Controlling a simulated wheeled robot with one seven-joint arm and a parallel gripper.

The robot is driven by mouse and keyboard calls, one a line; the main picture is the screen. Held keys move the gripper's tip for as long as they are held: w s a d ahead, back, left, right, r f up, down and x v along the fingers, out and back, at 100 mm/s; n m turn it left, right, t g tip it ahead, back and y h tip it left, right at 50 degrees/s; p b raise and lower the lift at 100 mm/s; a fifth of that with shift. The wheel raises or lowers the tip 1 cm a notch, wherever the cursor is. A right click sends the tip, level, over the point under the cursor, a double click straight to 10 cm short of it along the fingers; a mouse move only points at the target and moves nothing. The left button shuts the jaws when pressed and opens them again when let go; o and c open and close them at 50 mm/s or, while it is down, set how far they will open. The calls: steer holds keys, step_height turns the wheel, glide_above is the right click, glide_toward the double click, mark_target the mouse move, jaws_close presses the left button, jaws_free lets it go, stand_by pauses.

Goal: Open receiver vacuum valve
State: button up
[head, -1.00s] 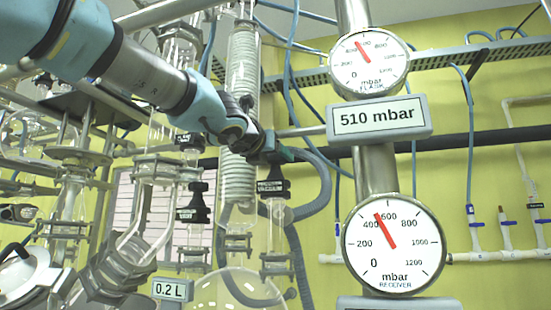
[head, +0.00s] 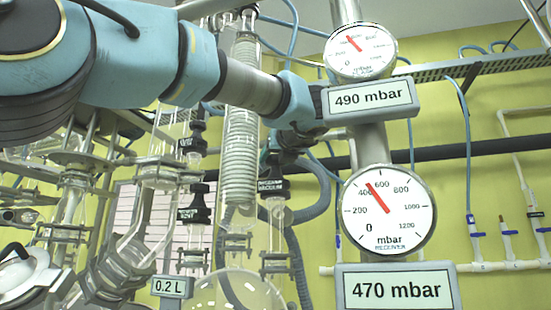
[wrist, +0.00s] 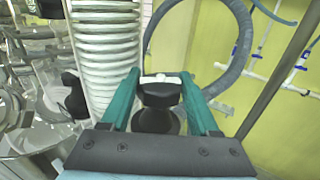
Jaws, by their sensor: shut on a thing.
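The receiver vacuum valve has a black knob (wrist: 160,92) with a pale bar on top, seen between my fingers in the wrist view. In the head view its black label (head: 271,186) shows just below my gripper (head: 270,160); its upper word is blurred. My gripper, with teal fingers in the wrist view (wrist: 161,84), is shut on the knob. The receiver gauge (head: 388,212) has its needle a little above 400, and the display below it (head: 396,291) reads 470 mbar. The fingers partly hide the knob's sides.
The flask gauge (head: 360,51) and its 490 mbar display (head: 370,98) stand close right of my arm. A glass coil column (head: 240,130) is just left of the gripper. Another black-labelled valve (head: 196,204) is lower left. A grey hose (wrist: 240,50) curves nearby.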

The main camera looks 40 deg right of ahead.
steer(key=n+y+p, duration=0.1)
steer(key=y+p, duration=0.1)
steer(key=n+t+y+p, duration=0.1)
steer(key=y+p, duration=0.1)
steer(key=shift+s+d+r+n, duration=0.1)
steer(key=shift+d+r+n, duration=0.1)
steer(key=shift+r+n, duration=0.2)
steer(key=n+y+p, duration=0.2)
steer(key=y+p, duration=0.2)
steer(key=p, duration=0.1)
steer(key=shift+n+t, duration=0.3)
steer(key=shift+t, duration=0.1)
steer(key=n+y+p, duration=0.1)
steer(key=y, duration=0.1)
steer(key=n+y+p, duration=0.1)
steer(key=y+p, duration=0.1)
steer(key=shift+f+g, duration=0.2)
steer(key=shift+g, duration=0.1)
steer(key=shift+a+f+n+g+y+p, duration=0.15)
steer(key=shift+n+g+y+p, duration=0.5)
steer(key=shift+n+y, duration=0.75)
steer(key=shift+f+y, duration=0.1)
steer(key=shift+y, duration=0.2)
steer(key=o, duration=1.4)
steer(key=shift+m+t, duration=0.25)
steer(key=shift+m, duration=0.05)
